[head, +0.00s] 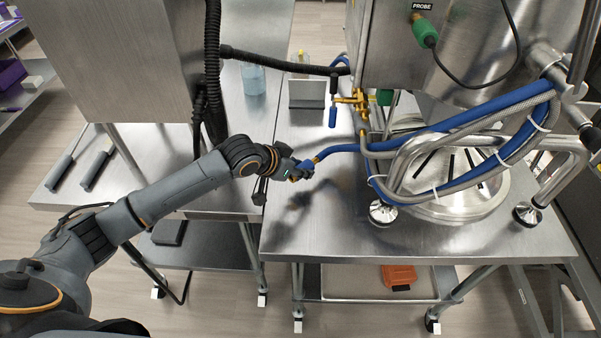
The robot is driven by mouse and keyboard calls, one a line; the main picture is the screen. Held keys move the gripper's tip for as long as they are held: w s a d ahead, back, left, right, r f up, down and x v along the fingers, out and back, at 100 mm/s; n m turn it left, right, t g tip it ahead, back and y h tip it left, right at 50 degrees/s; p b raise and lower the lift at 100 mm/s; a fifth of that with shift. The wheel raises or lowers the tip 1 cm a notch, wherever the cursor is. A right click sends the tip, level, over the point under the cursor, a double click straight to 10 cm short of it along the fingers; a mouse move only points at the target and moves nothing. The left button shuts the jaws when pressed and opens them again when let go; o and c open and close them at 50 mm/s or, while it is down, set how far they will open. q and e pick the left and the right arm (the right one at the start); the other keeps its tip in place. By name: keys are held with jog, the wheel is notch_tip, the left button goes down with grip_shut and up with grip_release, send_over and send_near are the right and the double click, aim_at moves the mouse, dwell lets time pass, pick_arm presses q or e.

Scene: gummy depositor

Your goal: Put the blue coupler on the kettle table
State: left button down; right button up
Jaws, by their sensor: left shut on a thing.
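My left gripper (291,174) reaches in from the left and is shut on the blue coupler (304,169), a small blue piece with a brass-coloured fitting. The fingers hide part of the coupler. It is at the end of a blue hose (340,149) that runs right toward the kettle. Gripper and coupler show over the left part of the steel kettle table (330,227). I cannot tell whether the coupler touches the top. My right gripper is not in view.
The kettle's feet (382,213), round base (450,200) and bundled hoses (480,165) fill the table's right side. A brass valve (352,99) with a blue handle hangs at the back. The kettle table's front left is clear.

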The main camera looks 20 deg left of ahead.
aim_at(300, 184)
pick_arm(q)
jog(key=shift+w+a+f, duration=0.2)
jog(key=shift+w+f, duration=0.1)
jog(key=shift+f, duration=0.15)
jog(key=f, duration=0.3)
jog(key=shift+w+f, duration=0.15)
jog(key=shift+w, duration=0.15)
jog(key=shift+f, duration=0.2)
jog(key=shift+f, duration=0.15)
jog(key=c, duration=1)
grip_release()
jog(key=shift+o, duration=0.2)
